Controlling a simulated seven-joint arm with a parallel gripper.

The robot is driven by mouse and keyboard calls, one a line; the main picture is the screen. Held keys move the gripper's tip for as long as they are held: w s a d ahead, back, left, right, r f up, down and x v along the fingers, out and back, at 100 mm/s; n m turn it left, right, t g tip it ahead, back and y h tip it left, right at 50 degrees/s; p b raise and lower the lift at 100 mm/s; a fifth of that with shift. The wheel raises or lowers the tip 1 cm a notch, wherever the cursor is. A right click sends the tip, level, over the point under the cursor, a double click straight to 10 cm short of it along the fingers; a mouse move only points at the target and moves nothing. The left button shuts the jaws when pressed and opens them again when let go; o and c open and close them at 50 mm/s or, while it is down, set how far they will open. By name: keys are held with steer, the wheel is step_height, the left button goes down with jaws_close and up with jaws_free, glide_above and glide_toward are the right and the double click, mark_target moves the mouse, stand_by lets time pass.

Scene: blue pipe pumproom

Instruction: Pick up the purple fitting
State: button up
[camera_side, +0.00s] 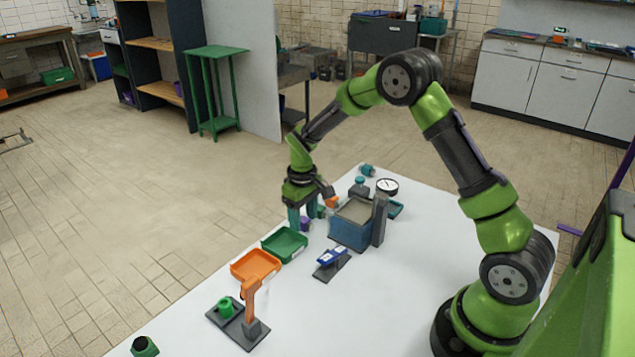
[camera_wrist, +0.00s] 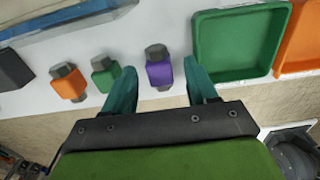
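The purple fitting (camera_wrist: 159,72) stands on the white table, a purple body with a dark grey top. In the wrist view it lies between the two teal fingers of my gripper (camera_wrist: 160,88), with gaps visible on both sides. In the side view the purple fitting (camera_side: 304,223) shows small beside the fingers of my gripper (camera_side: 300,218), which point down over the far table edge. My gripper is open and empty. Whether the fingertips are level with the fitting is hard to tell.
A green fitting (camera_wrist: 105,75) and an orange fitting (camera_wrist: 69,83) stand left of the purple one in the wrist view. A green tray (camera_wrist: 229,40) and an orange tray (camera_wrist: 301,45) are to the right. A blue bin (camera_side: 349,232) stands close by.

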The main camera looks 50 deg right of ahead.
jaws_close()
